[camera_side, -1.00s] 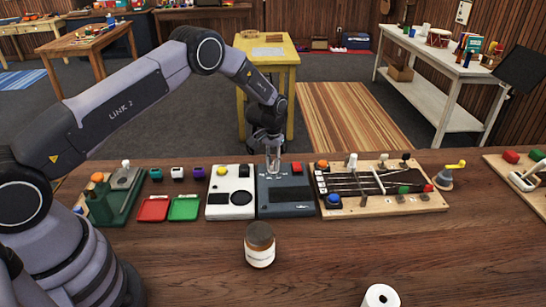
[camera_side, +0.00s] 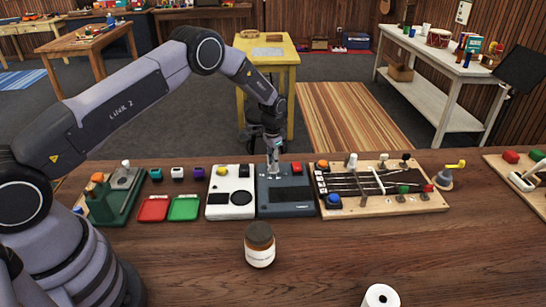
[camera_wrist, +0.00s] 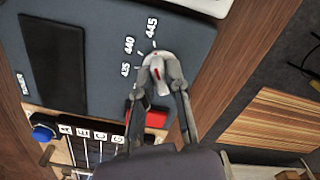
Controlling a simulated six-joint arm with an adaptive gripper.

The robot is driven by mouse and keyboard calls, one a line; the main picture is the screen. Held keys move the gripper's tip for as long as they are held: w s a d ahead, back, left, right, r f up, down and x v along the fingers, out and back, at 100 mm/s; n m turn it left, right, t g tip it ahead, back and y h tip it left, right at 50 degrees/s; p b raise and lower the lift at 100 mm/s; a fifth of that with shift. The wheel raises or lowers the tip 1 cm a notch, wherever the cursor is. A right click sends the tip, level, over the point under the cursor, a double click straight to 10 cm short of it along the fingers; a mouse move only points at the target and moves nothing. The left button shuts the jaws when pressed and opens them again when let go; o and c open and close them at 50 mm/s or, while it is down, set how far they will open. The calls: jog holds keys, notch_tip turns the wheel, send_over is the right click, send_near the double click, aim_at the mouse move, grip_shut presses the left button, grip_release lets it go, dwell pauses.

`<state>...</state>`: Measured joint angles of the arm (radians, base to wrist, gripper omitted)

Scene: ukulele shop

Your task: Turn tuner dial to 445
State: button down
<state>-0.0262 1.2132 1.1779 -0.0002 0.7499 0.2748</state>
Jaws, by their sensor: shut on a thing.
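The dark blue-grey tuner (camera_side: 288,194) lies on the bench, and it also shows in the wrist view (camera_wrist: 103,60). Its pale dial (camera_wrist: 157,62) has a red line on top and stands beside the printed marks 435, 440 and 445. The red line lies roughly along the dial's length; which mark it points at is hard to tell. My gripper (camera_wrist: 160,75) is shut on the dial, with one finger on each side. In the side view my gripper (camera_side: 273,170) points down at the tuner's back left corner and hides the dial.
A red button (camera_wrist: 156,118) sits on the tuner near my fingers. A white device (camera_side: 231,199) touches or nearly touches the tuner's left side. A wooden string board (camera_side: 430,203) stands close on the right. A jar (camera_side: 260,246) stands in front; the bench around it is clear.

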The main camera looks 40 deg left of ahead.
dwell(0.3)
jog(key=c, duration=1.1)
grip_release()
notch_tip(320, 180, up, 12)
